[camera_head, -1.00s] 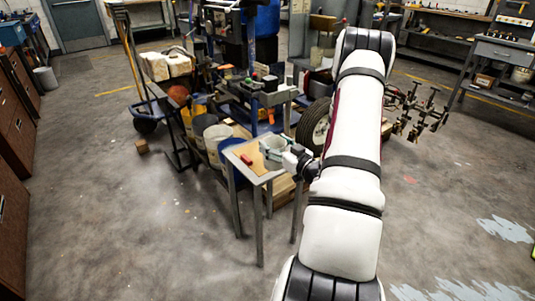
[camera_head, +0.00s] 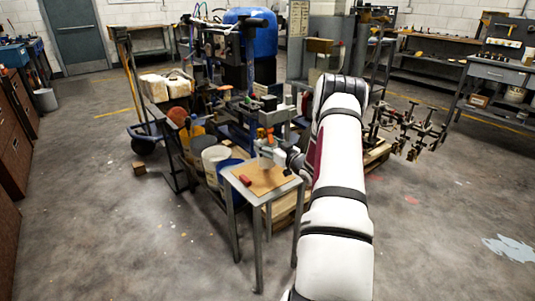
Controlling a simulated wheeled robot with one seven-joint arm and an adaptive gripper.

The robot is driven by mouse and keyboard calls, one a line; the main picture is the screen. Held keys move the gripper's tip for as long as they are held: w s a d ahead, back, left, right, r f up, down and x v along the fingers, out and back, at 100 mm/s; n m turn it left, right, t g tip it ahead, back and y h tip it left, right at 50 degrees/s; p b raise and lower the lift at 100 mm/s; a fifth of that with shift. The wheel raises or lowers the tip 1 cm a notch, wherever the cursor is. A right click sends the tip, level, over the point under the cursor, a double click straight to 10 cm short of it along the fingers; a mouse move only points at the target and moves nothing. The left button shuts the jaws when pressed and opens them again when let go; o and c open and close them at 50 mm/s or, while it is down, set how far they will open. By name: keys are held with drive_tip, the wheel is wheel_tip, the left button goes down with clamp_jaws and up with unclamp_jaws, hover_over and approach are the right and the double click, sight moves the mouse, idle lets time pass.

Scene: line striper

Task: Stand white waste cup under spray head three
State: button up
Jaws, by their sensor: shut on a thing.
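My gripper (camera_head: 277,153) is shut on a small whitish thing (camera_head: 266,149), which looks like the white cup, above the back part of a small metal table (camera_head: 233,187). The held thing is small and partly covered by the fingers, so its tilt is hard to tell. A row of metal fixtures (camera_head: 425,137), which look like the spray heads, sticks out to the right of my arm. I cannot tell from here which one is number three. My arm hides part of the machine between the table and these fixtures.
A workbench (camera_head: 497,72) stands at the far right. The floor at front left and right is open.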

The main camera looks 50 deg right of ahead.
drive_tip(key=shift+f+b, duration=0.4)
drive_tip(key=shift+f, duration=1.35)
drive_tip(key=shift+f, duration=0.15)
drive_tip(key=o, duration=1.3)
drive_tip(key=shift+c, duration=0.2)
drive_tip(key=p+v, duration=0.2)
drive_tip(key=v, duration=1)
drive_tip(key=shift+s, duration=0.1)
